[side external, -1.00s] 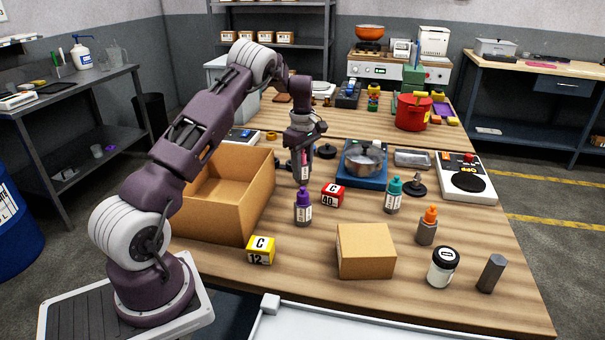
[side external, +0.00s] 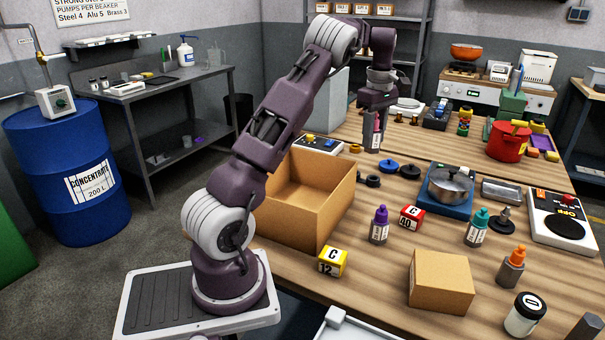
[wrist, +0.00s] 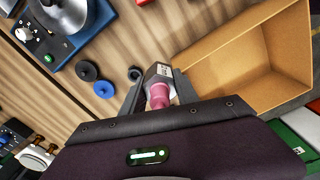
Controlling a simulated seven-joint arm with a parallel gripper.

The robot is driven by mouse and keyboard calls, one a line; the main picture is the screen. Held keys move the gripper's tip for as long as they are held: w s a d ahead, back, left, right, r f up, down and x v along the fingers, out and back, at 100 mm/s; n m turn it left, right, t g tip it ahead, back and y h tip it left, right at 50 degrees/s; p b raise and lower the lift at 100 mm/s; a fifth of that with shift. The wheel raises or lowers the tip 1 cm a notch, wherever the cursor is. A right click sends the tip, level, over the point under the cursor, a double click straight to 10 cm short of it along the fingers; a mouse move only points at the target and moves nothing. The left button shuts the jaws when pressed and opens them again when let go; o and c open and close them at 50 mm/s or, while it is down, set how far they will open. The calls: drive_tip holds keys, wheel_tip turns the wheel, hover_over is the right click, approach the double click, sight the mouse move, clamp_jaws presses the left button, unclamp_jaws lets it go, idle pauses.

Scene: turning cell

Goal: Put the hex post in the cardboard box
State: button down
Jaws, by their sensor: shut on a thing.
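The grey hex post (side external: 583,328) stands at the bottom right corner of the side view, partly cut off by the frame. The open cardboard box (side external: 285,222) stands at the left of the table, and the part of its inside that shows is empty. It also shows at the right in the wrist view (wrist: 213,82). My gripper (side external: 377,122) is above the table, behind and right of the box. It is shut on a small bottle with a pink top (side external: 377,137), held upright and clear of the table. The bottle also shows in the wrist view (wrist: 159,92).
A purple-capped bottle (side external: 379,226), a red block (side external: 411,217) and a yellow block (side external: 332,262) stand right of and before the box. A closed carton (side external: 440,285), a white jar (side external: 525,314) and an orange-topped bottle (side external: 511,268) lie toward the hex post.

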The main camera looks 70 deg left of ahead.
drive_tip(key=s+n, duration=0.4)
drive_tip(key=s, duration=1.6)
drive_tip(key=f, duration=1.5)
drive_tip(key=shift+s+d, duration=0.1)
drive_tip(key=shift+d, duration=0.3)
drive_tip(key=shift+f, duration=0.3)
drive_tip(key=shift+f, duration=0.15)
drive_tip(key=c, duration=0.9)
unclamp_jaws()
